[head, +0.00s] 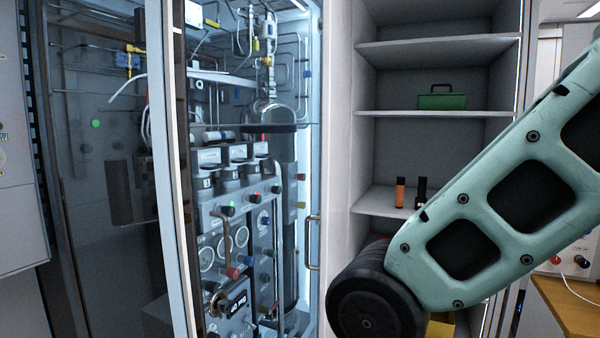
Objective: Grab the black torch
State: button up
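The black torch (420,190) appears to be the dark upright cylinder on a middle shelf (372,205) of the open grey cabinet, right of centre in the head view. Its lower right side is partly covered by my green arm. An orange and black cylinder (400,193) stands upright just left of it, with a small gap between them. My arm crosses the right side of the view in front of the cabinet. My gripper is outside the picture, so its state and its place relative to the torch are not shown.
A green case (441,101) with a dark handle sits on the shelf above. A glass-fronted panel (235,200) with pipes, gauges and valves fills the left and middle. A wooden surface (572,305) is at lower right. A yellow object (440,328) shows low behind my arm.

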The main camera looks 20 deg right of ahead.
aim_at(422, 181)
jog(key=i+j+z, duration=0.25)
jog(key=j+z, duration=0.2)
jog(key=j, duration=0.15)
jog(key=i+j+z, duration=0.25)
jog(key=j+z, duration=0.25)
jog(key=j, duration=0.2)
